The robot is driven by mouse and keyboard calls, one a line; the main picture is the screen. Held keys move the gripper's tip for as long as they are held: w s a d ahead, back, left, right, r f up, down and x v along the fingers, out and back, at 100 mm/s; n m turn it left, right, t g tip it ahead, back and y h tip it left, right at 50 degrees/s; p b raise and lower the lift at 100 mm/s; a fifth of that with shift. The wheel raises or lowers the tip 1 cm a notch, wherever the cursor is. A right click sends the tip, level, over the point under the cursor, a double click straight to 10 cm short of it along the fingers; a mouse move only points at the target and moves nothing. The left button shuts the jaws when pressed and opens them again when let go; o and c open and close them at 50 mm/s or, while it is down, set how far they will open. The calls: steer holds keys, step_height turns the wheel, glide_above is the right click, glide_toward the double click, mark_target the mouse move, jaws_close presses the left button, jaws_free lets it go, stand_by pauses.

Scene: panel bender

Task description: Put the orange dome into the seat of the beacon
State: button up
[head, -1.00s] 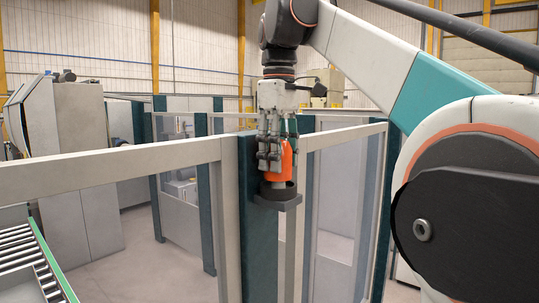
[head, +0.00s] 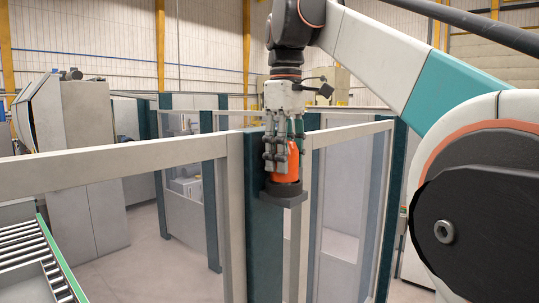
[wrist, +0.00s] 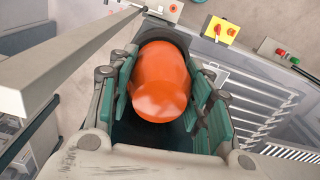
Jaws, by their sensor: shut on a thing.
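In the wrist view the dome (wrist: 160,82) fills the space between the green finger pads. The beacon (head: 284,191) is a dark round seat on a grey bracket, fixed to the dark teal fence post. The dome is right above the seat, and its lower edge meets the seat's rim in the head view. I cannot tell whether it is fully down inside. In the wrist view part of the dark seat (wrist: 167,34) shows past the dome; the rest is hidden.
A roller conveyor (head: 30,250) stands at lower left. In the wrist view a yellow box with a red button (wrist: 221,31) lies beyond the fence.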

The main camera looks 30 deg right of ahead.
steer(key=shift+f+b, duration=0.4)
steer(key=shift+f, duration=0.4)
steer(key=o, duration=1.1)
steer(key=shift+o, duration=0.2)
steer(key=shift+r, duration=3.8)
